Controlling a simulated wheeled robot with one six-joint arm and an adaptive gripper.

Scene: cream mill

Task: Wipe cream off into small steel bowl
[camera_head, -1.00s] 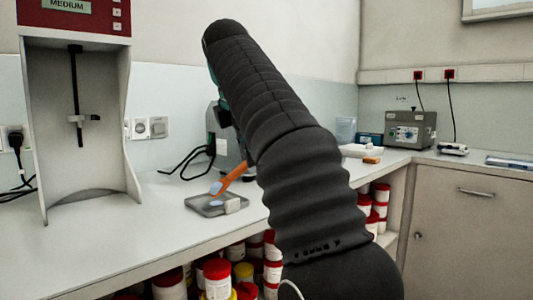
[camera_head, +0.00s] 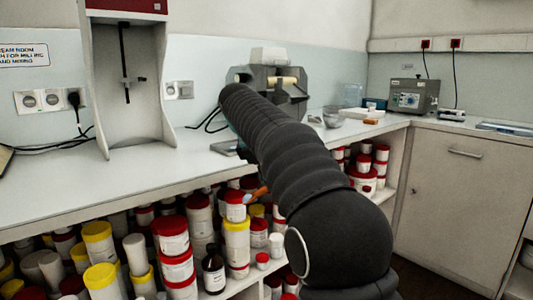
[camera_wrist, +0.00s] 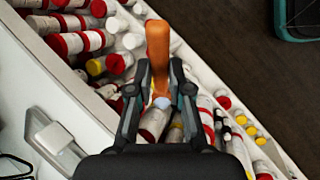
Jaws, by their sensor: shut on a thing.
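My gripper (camera_wrist: 160,92) is shut on an orange-handled spatula (camera_wrist: 158,42) in the wrist view. The handle stands up between the fingers, and a pale blue tip (camera_wrist: 162,103) shows below. In the head view my arm hides the gripper, and only a bit of the orange spatula (camera_head: 258,192) shows in front of the shelves, below the bench top. A small grey, shiny bowl (camera_head: 332,119), possibly the steel one, stands on the bench right of my arm. I cannot make out cream on the spatula.
A grey machine (camera_head: 282,85) stands behind my arm. Shelves under the bench hold many tubs (camera_head: 170,235).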

